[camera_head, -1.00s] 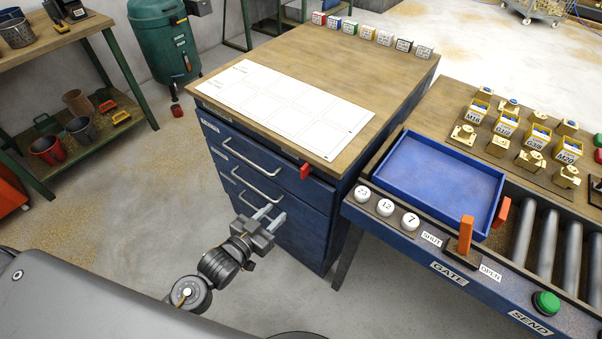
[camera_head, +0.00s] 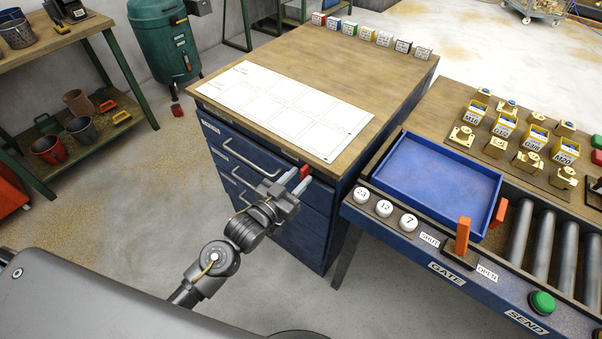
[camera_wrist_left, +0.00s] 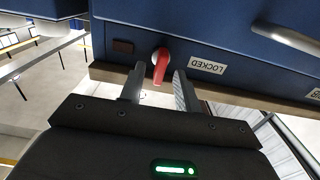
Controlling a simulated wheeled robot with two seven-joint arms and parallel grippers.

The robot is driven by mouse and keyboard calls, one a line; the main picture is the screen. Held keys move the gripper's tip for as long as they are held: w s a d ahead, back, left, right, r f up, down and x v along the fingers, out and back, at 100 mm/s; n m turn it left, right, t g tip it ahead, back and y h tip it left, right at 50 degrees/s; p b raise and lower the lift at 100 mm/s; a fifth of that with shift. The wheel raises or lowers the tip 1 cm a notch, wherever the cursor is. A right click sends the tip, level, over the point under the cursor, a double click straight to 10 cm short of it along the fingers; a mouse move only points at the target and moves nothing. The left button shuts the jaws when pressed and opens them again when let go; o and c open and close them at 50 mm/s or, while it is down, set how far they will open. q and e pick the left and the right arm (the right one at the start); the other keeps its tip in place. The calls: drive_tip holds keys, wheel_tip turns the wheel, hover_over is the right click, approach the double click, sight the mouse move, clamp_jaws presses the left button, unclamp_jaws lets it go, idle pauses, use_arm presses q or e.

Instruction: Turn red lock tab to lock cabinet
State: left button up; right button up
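The red lock tab (camera_head: 305,171) is on the upper right front of the blue cabinet (camera_head: 335,205), just below the wooden top. In the left wrist view the red lock tab (camera_wrist_left: 160,66) hangs from a round pivot, slightly tilted, beside a LOCKED label (camera_wrist_left: 208,67) that appears upside down. My left gripper (camera_head: 295,181) is at the tab, its fingers pointing toward the cabinet front. In the left wrist view the left gripper (camera_wrist_left: 159,77) is open, one finger on each side of the tab, with visible gaps. My right gripper is out of view.
Drawer handles (camera_head: 250,158) stick out of the cabinet front left of the tab. To the right stands a bench with a blue tray (camera_head: 435,205) and an orange gate lever (camera_head: 463,236). The floor in front is clear.

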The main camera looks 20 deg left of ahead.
use_arm(q)
drive_tip(key=shift+x, duration=0.9)
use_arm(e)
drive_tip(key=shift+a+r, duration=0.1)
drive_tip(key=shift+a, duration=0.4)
use_arm(q)
drive_tip(key=shift+c, duration=0.2)
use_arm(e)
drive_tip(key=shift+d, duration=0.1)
use_arm(q)
clamp_jaws()
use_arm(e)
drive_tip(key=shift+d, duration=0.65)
